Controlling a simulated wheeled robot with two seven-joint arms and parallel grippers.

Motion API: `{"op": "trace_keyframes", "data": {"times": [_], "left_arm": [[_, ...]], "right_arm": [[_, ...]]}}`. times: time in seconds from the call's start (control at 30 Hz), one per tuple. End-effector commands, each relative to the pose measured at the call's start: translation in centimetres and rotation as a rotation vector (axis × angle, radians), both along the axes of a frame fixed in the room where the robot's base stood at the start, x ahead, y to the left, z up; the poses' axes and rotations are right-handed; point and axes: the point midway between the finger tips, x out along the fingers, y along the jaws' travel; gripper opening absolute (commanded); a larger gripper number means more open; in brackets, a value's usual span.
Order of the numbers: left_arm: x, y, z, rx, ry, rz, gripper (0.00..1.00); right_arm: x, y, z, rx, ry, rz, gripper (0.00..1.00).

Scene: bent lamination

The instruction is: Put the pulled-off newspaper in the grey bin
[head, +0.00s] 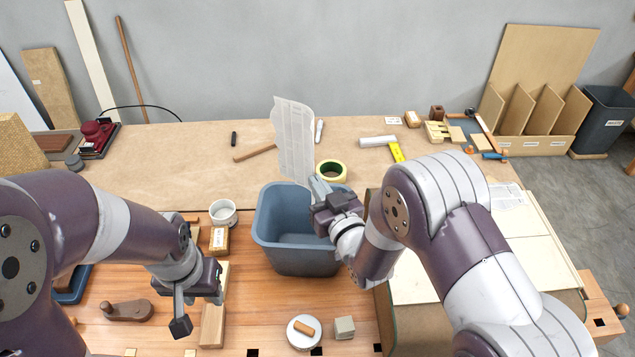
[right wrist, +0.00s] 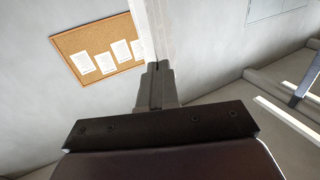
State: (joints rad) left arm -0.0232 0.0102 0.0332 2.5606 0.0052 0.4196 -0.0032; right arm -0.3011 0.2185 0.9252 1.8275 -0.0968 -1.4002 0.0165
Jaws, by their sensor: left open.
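The newspaper (head: 293,138) is a pale, thin printed sheet with a ragged edge. It stands upright in the air above the back right of the grey bin (head: 268,250). My right gripper (head: 318,184) is shut on its lower edge, and the sheet also shows edge-on in the right wrist view (right wrist: 155,30) between the fingers (right wrist: 155,85). The bin is blue-grey and open-topped, on the wooden bench, and its visible inside looks empty. My left gripper (head: 180,312) is open and empty, low over the bench left of the bin.
A white cup (head: 223,212) stands close left of the bin, and a tape roll (head: 331,171) lies behind it. A round white dish (head: 303,331) and a grey block (head: 344,327) are in front. A bent panel form (head: 530,250) is at right. A dark bin (head: 603,118) stands far right.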

Motion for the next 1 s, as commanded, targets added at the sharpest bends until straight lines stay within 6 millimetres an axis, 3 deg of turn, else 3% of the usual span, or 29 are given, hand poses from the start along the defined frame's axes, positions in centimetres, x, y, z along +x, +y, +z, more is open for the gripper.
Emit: {"op": "trace_keyframes", "data": {"times": [0.03,0.6,1.0], "left_arm": [[0.0,0.0,-1.0,0.000,0.000,0.000,0.43],[0.0,0.0,-8.0,0.000,0.000,0.000,0.43],[0.1,0.0,-8.7,0.000,0.000,0.000,0.43]], "right_arm": [[0.0,0.0,-1.2,0.000,0.001,0.000,0.00],[0.0,0.0,-8.9,0.000,-0.001,0.000,0.00],[0.0,0.0,-9.6,0.000,-0.001,0.000,0.00]]}}
